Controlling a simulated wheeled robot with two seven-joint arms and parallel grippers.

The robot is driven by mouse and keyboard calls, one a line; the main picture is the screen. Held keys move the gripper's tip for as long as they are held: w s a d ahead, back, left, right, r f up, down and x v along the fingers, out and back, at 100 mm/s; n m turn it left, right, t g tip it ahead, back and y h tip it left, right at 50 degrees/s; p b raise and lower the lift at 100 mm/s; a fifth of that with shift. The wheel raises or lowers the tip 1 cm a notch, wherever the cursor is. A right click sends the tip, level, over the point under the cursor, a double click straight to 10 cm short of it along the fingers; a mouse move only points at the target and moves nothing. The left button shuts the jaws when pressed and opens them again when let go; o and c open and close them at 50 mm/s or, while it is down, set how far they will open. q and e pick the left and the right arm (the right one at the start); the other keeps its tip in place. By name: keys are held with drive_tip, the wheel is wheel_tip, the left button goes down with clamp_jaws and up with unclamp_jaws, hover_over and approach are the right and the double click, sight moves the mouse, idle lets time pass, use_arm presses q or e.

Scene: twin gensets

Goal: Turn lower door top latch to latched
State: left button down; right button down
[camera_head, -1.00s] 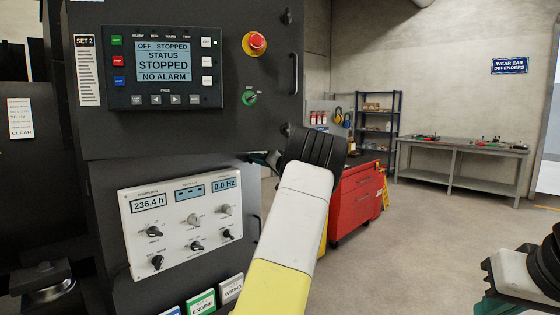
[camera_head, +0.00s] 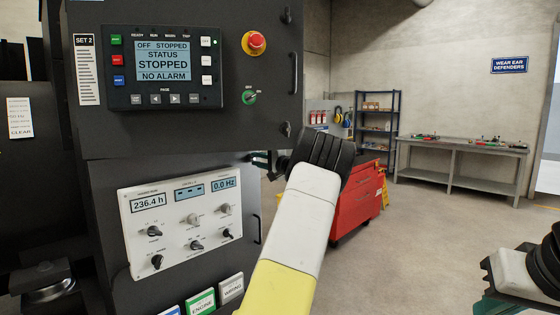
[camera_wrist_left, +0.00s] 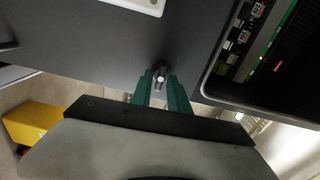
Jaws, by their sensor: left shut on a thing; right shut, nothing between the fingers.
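The lower door (camera_head: 180,168) of the set is a dark panel below the controller panel. Its top latch (camera_wrist_left: 161,72) shows in the left wrist view as a small metallic knob at the dark panel's edge. My left gripper (camera_wrist_left: 161,86) has its green fingers closed around this latch. In the head view the left gripper (camera_head: 268,160) is at the door's upper right edge, mostly hidden by its black wrist, so the latch's angle is unclear there. My right gripper (camera_head: 487,305) is only partly in view at the bottom right, away from the door, and shut.
A white meter panel (camera_head: 165,258) with knobs and a door handle (camera_head: 257,229) are on the lower door. A red tool cabinet (camera_head: 352,205) stands behind my left arm. Floor to the right is clear.

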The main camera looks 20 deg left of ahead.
use_arm(q)
drive_tip(key=shift+d+m, duration=0.1)
drive_tip(key=shift+m, duration=0.3)
drive_tip(key=c, duration=1.3)
unclamp_jaws()
drive_tip(key=v, duration=0.7)
drive_tip(key=shift+d, duration=0.3)
drive_tip(key=shift+s, duration=0.1)
